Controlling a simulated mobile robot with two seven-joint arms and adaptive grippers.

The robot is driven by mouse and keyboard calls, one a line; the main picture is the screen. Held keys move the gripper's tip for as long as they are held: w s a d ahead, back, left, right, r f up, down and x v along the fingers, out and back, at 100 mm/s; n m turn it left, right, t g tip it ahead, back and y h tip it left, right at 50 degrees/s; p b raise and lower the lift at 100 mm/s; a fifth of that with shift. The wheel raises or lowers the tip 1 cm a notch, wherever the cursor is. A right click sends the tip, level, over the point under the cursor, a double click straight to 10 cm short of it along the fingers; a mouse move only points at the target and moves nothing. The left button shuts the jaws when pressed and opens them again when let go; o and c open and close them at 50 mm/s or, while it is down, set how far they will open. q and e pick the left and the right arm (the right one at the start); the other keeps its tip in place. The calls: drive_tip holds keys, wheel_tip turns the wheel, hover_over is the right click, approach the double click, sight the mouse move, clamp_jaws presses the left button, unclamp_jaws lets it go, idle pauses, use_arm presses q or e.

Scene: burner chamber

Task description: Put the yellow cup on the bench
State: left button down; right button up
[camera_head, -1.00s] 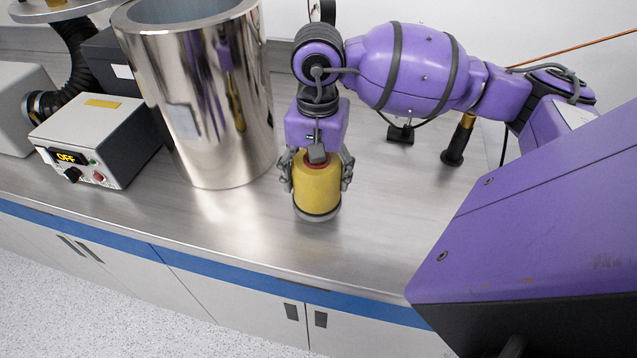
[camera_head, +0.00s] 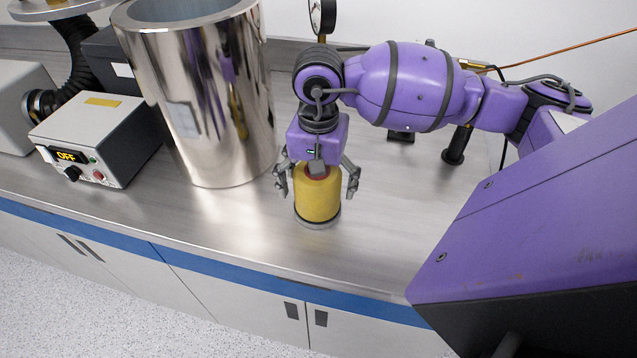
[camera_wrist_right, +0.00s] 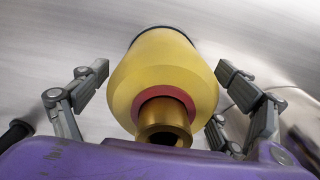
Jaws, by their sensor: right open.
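The yellow cup (camera_head: 318,200) stands upright on the steel bench (camera_head: 385,235), near its front edge. It has a dark band and a grey base at the bottom. My right gripper (camera_head: 317,185) is above and around it, with its fingers spread on both sides and apart from the cup. In the right wrist view the cup (camera_wrist_right: 165,75) lies between the open fingers (camera_wrist_right: 160,85), with gaps on both sides. Its red ring and brass neck face the wrist. My left gripper is not in view.
A large shiny metal cylinder (camera_head: 205,110) stands left of the cup. A control box reading OFF (camera_head: 95,140) is further left. A black-and-brass handle (camera_head: 457,145) stands behind to the right. Bare bench lies right of the cup.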

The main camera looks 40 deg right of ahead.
wheel_tip(320, 180, up, 12)
drive_tip(key=shift+r, duration=0.2)
idle(0.4)
drive_tip(key=shift+c, duration=0.5)
idle(0.8)
